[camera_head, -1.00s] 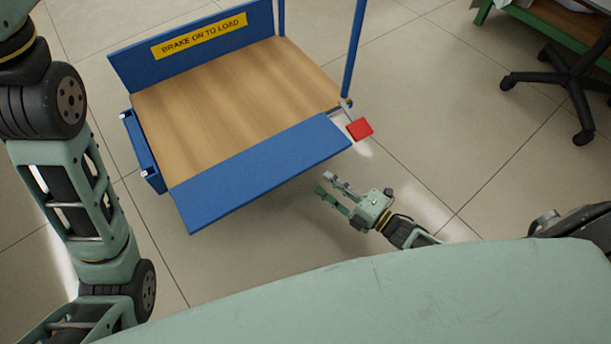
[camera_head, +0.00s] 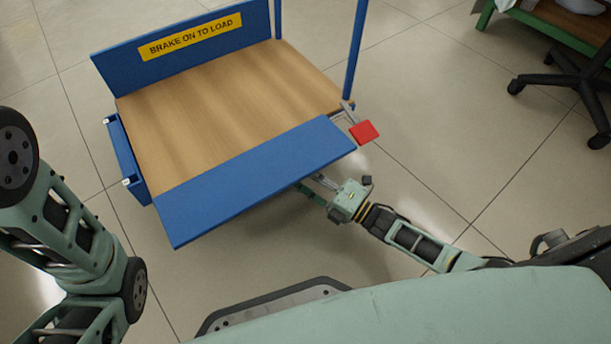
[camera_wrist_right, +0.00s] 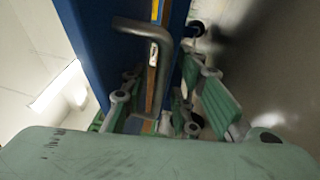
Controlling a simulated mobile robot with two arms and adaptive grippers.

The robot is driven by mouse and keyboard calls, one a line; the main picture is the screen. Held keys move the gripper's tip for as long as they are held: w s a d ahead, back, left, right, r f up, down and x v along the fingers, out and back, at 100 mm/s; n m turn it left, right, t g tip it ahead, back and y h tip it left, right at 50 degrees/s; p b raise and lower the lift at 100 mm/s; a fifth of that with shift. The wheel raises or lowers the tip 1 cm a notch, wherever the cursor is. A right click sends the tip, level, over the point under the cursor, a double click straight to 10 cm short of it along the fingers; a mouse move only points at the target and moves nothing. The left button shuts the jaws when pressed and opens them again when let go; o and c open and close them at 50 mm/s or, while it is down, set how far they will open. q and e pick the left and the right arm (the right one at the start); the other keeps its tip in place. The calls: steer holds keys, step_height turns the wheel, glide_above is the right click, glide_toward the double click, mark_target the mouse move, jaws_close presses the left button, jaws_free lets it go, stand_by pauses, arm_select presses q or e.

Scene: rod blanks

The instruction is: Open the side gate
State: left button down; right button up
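The blue side gate (camera_head: 255,180) is a flat panel along the cart's near side, seen from above in the head view. My right gripper (camera_head: 311,184) is low on its outer side, near its right half, with the fingertips partly hidden by the panel. In the right wrist view the blue panel (camera_wrist_right: 95,40) carries a dark bent handle (camera_wrist_right: 160,38). The fingers of the right gripper (camera_wrist_right: 163,78) stand apart, with the handle in front of and between them. I cannot tell whether they touch it. My left gripper is out of view; only its arm shows.
The cart has a wooden deck (camera_head: 225,105), a back board with a yellow label (camera_head: 190,37) and a blue post (camera_head: 356,45) at right. A red pedal (camera_head: 364,132) juts out at the right corner. A black chair base (camera_head: 570,80) is farther right. The floor between is clear.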

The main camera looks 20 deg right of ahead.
jaws_close()
stand_by(0.3)
stand_by(0.4)
